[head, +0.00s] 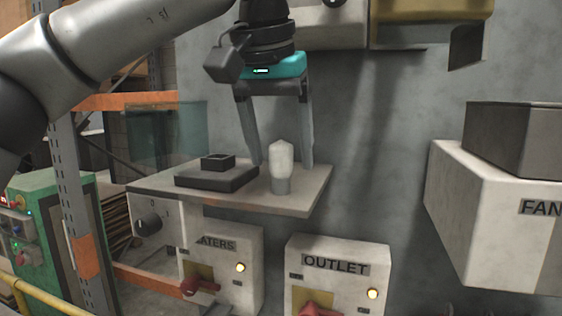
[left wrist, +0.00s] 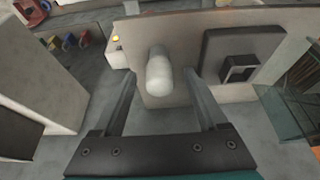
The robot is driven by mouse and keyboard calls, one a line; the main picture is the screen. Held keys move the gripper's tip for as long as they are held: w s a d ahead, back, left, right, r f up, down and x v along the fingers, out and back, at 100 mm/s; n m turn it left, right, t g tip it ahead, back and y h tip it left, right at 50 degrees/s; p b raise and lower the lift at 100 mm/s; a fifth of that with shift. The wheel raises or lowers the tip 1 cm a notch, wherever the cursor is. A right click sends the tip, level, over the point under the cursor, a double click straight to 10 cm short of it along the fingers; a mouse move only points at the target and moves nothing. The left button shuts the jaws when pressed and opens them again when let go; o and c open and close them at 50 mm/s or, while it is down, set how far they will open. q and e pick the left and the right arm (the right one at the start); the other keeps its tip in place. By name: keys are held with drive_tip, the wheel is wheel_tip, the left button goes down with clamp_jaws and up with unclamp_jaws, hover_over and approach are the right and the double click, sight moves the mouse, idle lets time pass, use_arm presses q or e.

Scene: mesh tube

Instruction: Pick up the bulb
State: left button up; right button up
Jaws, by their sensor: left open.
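The bulb (head: 281,163) is white with a grey base and stands upright on a small grey shelf (head: 305,198) fixed to the wall. In the left wrist view the bulb (left wrist: 159,72) shows between the two fingers. My left gripper (head: 283,165) points down over the shelf, open, with one finger on each side of the bulb. The fingers appear apart from the bulb; in the left wrist view (left wrist: 160,80) there is a gap on both sides. My right gripper is not in view.
A dark square block with a black socket (head: 217,178) sits on the shelf left of the bulb. Below are boxes labelled OUTLET (head: 337,268) and one partly reading ATERS (head: 222,262). A FAN box (head: 495,215) juts out at right. Bare wall lies behind.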

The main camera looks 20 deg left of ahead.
use_arm(q)
drive_tip(key=shift+w+f, duration=0.2)
drive_tip(key=shift+f, duration=0.35)
clamp_jaws()
